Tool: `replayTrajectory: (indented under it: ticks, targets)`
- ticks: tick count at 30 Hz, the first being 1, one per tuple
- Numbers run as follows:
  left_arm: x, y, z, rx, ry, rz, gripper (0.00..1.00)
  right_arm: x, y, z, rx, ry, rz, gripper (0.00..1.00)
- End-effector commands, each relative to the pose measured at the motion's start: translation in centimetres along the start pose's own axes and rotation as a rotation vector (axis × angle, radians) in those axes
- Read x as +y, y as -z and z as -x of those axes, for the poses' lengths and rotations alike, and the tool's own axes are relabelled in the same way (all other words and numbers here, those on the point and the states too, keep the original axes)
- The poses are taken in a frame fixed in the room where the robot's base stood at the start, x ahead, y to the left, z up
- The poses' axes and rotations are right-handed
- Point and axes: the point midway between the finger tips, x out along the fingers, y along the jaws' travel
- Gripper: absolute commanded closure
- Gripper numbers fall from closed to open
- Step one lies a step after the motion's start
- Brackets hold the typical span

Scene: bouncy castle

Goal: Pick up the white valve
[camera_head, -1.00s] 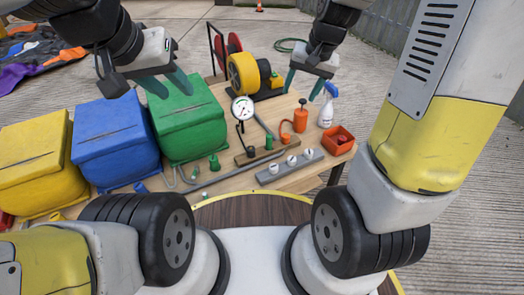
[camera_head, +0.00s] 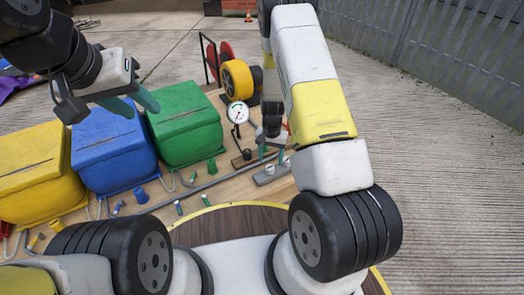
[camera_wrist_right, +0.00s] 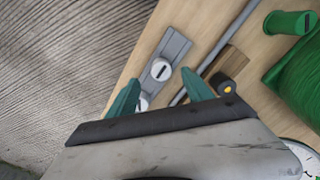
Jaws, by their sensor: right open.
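A grey block (camera_wrist_right: 173,47) on the wooden table carries white round valves. In the right wrist view one white valve (camera_wrist_right: 161,69) with a dark slot on top lies just beyond my right gripper (camera_wrist_right: 160,91). A second white valve (camera_wrist_right: 143,103) shows between the green fingers, partly hidden by the gripper body. The right fingers are apart, and I see nothing clamped in them. In the head view my right gripper (camera_head: 270,151) is just above the grey block (camera_head: 271,176), and my arm hides part of it. My left gripper (camera_head: 133,106) is open and empty above the blue box.
Yellow (camera_head: 38,172), blue (camera_head: 113,150) and green (camera_head: 185,125) boxes line the table's left side. A pressure gauge (camera_head: 238,112) and a yellow reel (camera_head: 238,78) stand beyond the right gripper. A grey pipe (camera_head: 220,183) lies near the block.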

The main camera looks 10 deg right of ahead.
Motion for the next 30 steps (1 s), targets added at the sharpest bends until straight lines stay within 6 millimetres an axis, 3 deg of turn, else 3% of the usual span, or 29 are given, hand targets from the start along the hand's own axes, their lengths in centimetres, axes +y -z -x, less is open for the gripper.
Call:
replayTrajectory:
  ticks: [9, 18, 27, 30]
  targets:
    - [0.0, 0.0, 0.0, 0.0, 0.0, 0.0, 0.63, -0.2, 0.1, -4.4, -0.001, 0.0, 0.0, 0.41]
    - [0.0, 0.0, 0.0, 0.0, 0.0, 0.0, 0.63, -0.3, 0.2, -5.0, 0.001, 0.002, 0.0, 0.41]
    - [0.0, 0.0, 0.0, 0.0, 0.0, 0.0, 0.63, -0.2, 0.2, -4.9, 0.001, 0.002, 0.0, 0.98]
    - [0.0, 0.0, 0.0, 0.0, 0.0, 0.0, 0.63, -0.2, 0.2, -4.9, 0.001, 0.002, 0.0, 1.0]
